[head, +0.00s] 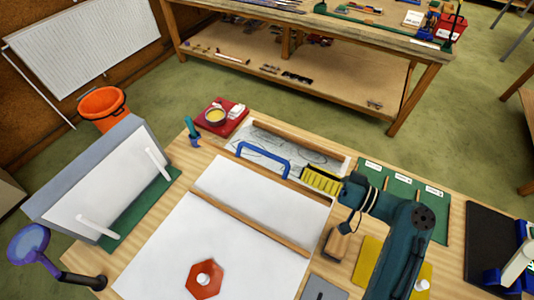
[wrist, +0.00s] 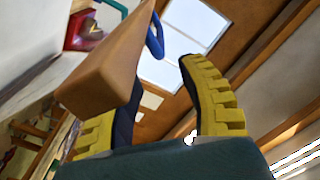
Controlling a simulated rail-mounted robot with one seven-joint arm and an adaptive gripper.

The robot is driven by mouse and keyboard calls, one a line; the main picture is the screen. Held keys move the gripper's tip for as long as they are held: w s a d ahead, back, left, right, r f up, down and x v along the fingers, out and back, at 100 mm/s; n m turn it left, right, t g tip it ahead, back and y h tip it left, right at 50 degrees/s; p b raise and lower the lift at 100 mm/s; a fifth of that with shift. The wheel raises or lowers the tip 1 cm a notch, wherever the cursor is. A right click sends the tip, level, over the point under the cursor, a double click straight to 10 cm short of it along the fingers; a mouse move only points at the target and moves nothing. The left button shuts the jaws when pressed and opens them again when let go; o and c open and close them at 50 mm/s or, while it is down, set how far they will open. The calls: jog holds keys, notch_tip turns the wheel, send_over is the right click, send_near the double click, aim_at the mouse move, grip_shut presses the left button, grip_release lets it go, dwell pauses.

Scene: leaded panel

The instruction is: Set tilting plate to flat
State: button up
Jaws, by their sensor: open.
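A grey-backed panel with a white face (head: 112,180) stands steeply tilted at the left of the bench, and it looks like the tilting plate. Two white bars (head: 97,226) show at its front, above a green base (head: 140,208). My gripper (head: 322,180) is near the bench's middle, well to the right of the panel and apart from it. In the wrist view its yellow ribbed fingers (wrist: 160,108) are spread open. A wooden bar (wrist: 112,62) looms close in front of the left finger; I cannot tell whether it touches.
A blue handle (head: 263,156) stands near my gripper. A long wooden strip (head: 250,221) crosses the white sheet (head: 175,245), with a red hexagon (head: 204,279) on it. A magnifier lamp (head: 28,243) stands at the front left. A red tray (head: 222,117) with a yellow bowl lies behind.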

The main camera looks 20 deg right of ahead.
aim_at(268, 153)
jog(key=p+x, duration=0.1)
jog(key=x, duration=1)
jog(key=shift+w, duration=0.2)
grip_shut()
jog(key=shift+f, duration=0.1)
